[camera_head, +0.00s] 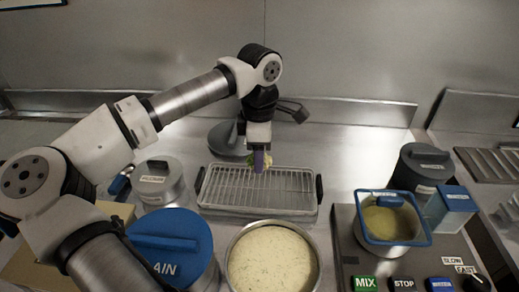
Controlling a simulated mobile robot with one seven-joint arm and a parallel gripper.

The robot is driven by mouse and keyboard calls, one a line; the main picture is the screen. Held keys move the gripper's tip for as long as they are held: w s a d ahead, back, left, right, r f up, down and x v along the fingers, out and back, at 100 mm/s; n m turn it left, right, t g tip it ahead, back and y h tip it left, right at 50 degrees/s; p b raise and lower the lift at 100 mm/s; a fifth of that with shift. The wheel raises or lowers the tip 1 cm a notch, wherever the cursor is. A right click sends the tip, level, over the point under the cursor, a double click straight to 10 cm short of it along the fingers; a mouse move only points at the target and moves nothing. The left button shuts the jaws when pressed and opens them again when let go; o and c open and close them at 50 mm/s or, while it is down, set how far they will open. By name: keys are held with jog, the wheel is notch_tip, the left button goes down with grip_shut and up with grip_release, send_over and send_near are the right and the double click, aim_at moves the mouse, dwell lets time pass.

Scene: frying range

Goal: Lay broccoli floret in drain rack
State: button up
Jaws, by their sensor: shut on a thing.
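My gripper (259,166) points down and is shut on the floret, over the back part of the drain rack. The drain rack (285,190) is a wire grid in a shallow metal tray with dark side handles, in the middle of the counter. I cannot tell whether the floret touches the wires.
A pan of pale batter (272,262) stands in front of the rack. A blue-lidded canister (170,245) and a metal lidded pot (158,183) are at left. A blue-rimmed basket (392,220) sits on the control unit at right, near a dark lidded pot (422,168).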

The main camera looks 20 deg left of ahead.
aim_at(259, 187)
notch_tip(259, 187, down, 8)
jog(key=b, duration=0.5)
jog(key=shift+r, duration=0.1)
jog(key=shift+r, duration=0.1)
jog(key=o, duration=0.8)
jog(key=shift+o, duration=0.2)
notch_tip(259, 187, up, 14)
jog(key=shift+f+b, duration=0.15)
jog(key=shift+b, duration=0.9)
jog(key=shift+s, duration=0.1)
